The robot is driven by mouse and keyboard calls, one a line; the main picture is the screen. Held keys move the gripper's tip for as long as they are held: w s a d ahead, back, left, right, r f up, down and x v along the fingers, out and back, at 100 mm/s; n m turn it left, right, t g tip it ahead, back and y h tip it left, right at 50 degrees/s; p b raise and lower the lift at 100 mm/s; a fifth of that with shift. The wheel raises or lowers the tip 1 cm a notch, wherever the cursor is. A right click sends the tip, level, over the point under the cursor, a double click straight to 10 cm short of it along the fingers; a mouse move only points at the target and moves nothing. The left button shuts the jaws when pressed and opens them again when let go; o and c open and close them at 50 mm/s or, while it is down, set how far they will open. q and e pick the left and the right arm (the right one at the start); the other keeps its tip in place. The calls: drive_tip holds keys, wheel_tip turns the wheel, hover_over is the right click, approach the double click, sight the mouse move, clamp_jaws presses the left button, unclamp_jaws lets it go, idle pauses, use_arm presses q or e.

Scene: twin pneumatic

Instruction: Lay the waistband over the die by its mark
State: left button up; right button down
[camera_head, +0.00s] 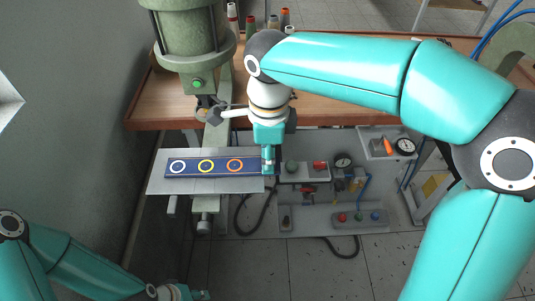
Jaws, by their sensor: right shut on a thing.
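The waistband (220,166) is a dark blue strip with white, yellow and orange rings along it. It lies lengthwise across the pale grey plate (159,184) in front of the green press. My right gripper (268,168) points down and is shut on the strip's right end, near the plate's right edge. I cannot clearly tell the die from the plate, or which mark belongs to it. My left gripper (203,295) is at the bottom edge of the view, well away from the strip, and its fingers are too small to read.
The green press (195,45) stands behind the plate, by a brown wooden bench (155,108). Spools (285,17) stand at the back. Floor is open at the front.

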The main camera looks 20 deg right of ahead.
drive_tip(key=shift+f, duration=0.25)
idle(0.5)
drive_tip(key=c, duration=0.8)
unclamp_jaws()
